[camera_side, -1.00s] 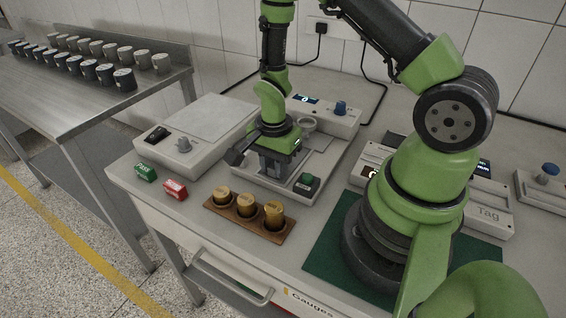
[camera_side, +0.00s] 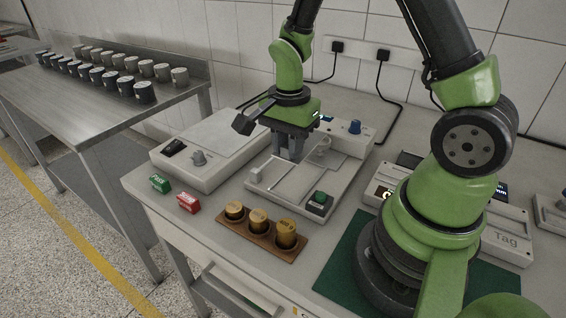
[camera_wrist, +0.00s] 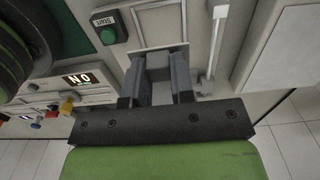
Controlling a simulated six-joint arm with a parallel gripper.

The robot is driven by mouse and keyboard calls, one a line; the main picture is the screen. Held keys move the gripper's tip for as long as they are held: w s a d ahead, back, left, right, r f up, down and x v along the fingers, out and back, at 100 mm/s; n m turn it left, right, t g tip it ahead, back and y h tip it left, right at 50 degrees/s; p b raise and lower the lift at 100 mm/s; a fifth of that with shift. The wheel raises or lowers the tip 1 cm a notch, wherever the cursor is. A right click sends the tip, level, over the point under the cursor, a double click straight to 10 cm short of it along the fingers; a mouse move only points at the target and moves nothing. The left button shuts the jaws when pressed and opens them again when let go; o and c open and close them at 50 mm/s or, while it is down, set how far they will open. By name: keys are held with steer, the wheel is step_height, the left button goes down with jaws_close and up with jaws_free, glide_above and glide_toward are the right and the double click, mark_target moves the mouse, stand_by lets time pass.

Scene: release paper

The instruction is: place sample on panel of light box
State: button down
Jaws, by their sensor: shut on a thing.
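My gripper (camera_side: 290,157) points down above the middle white device (camera_side: 338,190). The sample is hard to make out in the grip. A thin pale edge crosses at the fingertips in the wrist view, and I cannot tell whether it is the sample or part of the device. The light box (camera_side: 178,176) is the low white box to the left, with a black switch and a grey knob. Its pale flat panel (camera_side: 222,136) is bare. My gripper is right of the panel, apart from it.
A green Start button (camera_side: 319,197) is on the middle device. A wooden rack (camera_side: 262,240) with several brass weights stands in front. Green (camera_side: 160,184) and red (camera_side: 188,203) blocks lie before the light box. A steel table (camera_side: 90,110) at left carries several cups.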

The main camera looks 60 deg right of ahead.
mark_target(288, 192)
steer(key=shift+w+a+r+n, duration=0.15)
steer(key=shift+a+r+n, duration=0.1)
steer(key=shift+r+n, duration=0.55)
steer(key=w+a+r+n, duration=0.1)
steer(key=a+r+n, duration=0.2)
steer(key=n, duration=1.3)
step_height(288, 192, up, 2)
steer(key=shift+a, duration=0.35)
steer(key=d+f+m, duration=0.1)
steer(key=m, duration=0.3)
steer(key=d+f+m, duration=0.1)
steer(key=m, duration=0.3)
steer(key=d+f+m, duration=0.1)
steer(key=f+m, duration=0.1)
steer(key=m, duration=0.1)
steer(key=shift+s+m, duration=0.35)
steer(key=shift+m, duration=0.05)
steer(key=m, duration=0.2)
steer(key=d+f+m, duration=0.1)
steer(key=m, duration=0.1)
steer(key=f+m, duration=0.1)
steer(key=m, duration=0.1)
steer(key=shift+s+d, duration=0.15)
steer(key=shift+s, duration=0.15)
steer(key=shift+f, duration=4.75)
